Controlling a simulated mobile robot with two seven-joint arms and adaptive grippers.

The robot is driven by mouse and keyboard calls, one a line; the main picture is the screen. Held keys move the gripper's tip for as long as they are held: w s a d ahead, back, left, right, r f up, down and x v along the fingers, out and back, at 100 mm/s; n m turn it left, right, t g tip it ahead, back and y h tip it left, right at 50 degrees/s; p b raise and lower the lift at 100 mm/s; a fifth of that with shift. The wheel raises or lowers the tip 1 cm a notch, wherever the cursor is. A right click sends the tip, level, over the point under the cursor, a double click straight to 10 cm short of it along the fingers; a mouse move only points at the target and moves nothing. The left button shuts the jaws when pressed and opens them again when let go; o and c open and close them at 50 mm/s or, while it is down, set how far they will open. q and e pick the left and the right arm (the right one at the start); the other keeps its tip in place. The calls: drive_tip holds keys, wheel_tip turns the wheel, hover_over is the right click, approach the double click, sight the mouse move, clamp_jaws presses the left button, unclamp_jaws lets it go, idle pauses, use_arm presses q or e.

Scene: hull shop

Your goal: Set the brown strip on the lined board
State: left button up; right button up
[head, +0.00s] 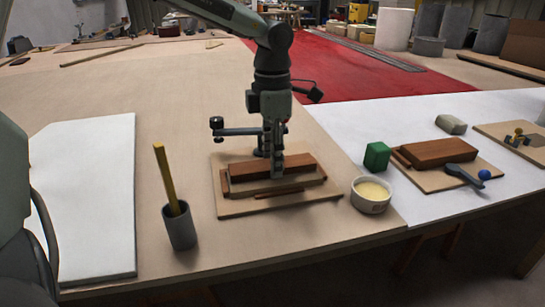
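A brown strip (247,171), a long reddish-brown bar, lies level over the tan lined board (235,209) at the middle of the table. Thin brown rails (270,192) edge the area under it. My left gripper (277,166) points down at the strip's middle. One finger covers part of the front face and the other is hidden behind. It looks shut on the strip. I cannot tell whether the strip rests on the board or hangs just above it. My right gripper is not in view.
A grey cup with a yellow stick (180,228) stands left of the board. A bowl of pale grains (371,195) and a green block (377,156) stand to the right. Another board with a brown block (438,152) lies beyond. A white panel (85,200) lies at left.

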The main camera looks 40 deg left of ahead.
use_arm(q)
drive_tip(key=shift+o, duration=1)
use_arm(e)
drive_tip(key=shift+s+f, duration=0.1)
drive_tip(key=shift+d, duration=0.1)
use_arm(q)
drive_tip(key=shift+r, duration=0.1)
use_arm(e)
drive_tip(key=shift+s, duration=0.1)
use_arm(q)
drive_tip(key=shift+r+p, duration=0.25)
drive_tip(key=shift+p, duration=0.1)
wheel_tip(320, 180, up, 12)
drive_tip(key=shift+f, duration=0.15)
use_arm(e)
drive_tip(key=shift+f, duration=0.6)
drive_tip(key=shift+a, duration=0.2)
